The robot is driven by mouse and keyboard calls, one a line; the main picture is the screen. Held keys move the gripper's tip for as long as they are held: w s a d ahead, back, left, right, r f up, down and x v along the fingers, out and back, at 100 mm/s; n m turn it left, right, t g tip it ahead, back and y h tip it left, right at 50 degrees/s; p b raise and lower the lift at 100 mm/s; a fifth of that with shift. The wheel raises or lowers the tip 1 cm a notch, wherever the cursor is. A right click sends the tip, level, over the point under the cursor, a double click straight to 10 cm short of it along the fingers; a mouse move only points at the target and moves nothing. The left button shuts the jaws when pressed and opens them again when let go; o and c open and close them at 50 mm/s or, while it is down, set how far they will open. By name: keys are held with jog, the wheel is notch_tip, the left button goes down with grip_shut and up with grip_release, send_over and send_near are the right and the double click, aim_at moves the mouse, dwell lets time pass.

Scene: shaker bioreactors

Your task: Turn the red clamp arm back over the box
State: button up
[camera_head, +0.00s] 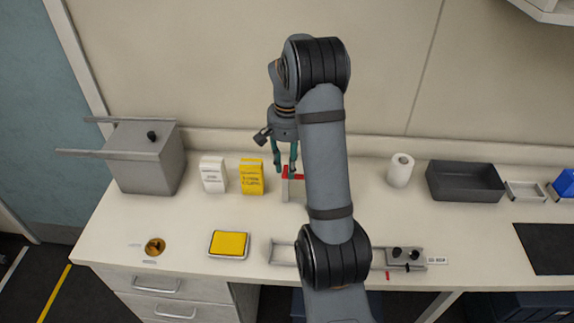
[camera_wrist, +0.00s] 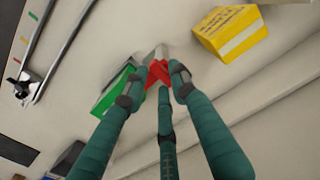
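The red clamp arm (camera_head: 294,177) shows at the middle back of the bench, on top of a pale upright part (camera_head: 285,190). In the wrist view the red clamp arm (camera_wrist: 157,73) lies between the fingertips, with a green box (camera_wrist: 112,98) beside it, partly behind the left finger. My gripper (camera_head: 285,168) points down at the red arm in the head view. Its teal fingers (camera_wrist: 156,82) are spread in the wrist view, with gaps visible around the red part. Whether any finger touches it cannot be told. My arm hides the box in the head view.
Yellow (camera_head: 251,178) and white (camera_head: 213,175) packets stand left of the clamp. A grey box with rods (camera_head: 150,165) is at far left. A paper roll (camera_head: 400,170) and dark tray (camera_head: 466,182) stand right.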

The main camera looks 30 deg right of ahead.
jog(key=shift+o, duration=1.2)
notch_tip(320, 180, up, 12)
notch_tip(320, 180, down, 12)
jog(key=shift+a, duration=0.1)
dwell(0.5)
